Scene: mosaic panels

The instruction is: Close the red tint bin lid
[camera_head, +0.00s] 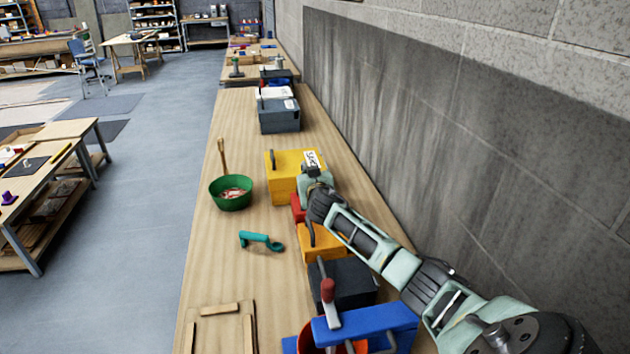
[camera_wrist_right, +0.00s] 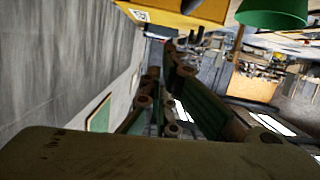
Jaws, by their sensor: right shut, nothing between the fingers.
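A small red bin (camera_head: 297,208) sits between the yellow bin (camera_head: 283,180) and an orange bin (camera_head: 318,243) on the long wooden bench. Only a narrow part of the red bin shows; my right arm covers the rest, and I cannot tell how its lid stands. My right gripper (camera_wrist_right: 172,75) is shut and empty. In the head view, the end of my right arm is beside the yellow bin, over the red bin's area, and its fingertips are hard to make out. The yellow bin also fills the top of the right wrist view (camera_wrist_right: 190,8). My left gripper is not in view.
A green bowl (camera_head: 231,194) and a teal scoop (camera_head: 261,241) lie left of the bins. A dark bin (camera_head: 342,284) and a blue bin (camera_head: 370,325) stand nearer. A grey bin (camera_head: 279,120) is farther back. The wall (camera_head: 440,140) borders the bench on the right.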

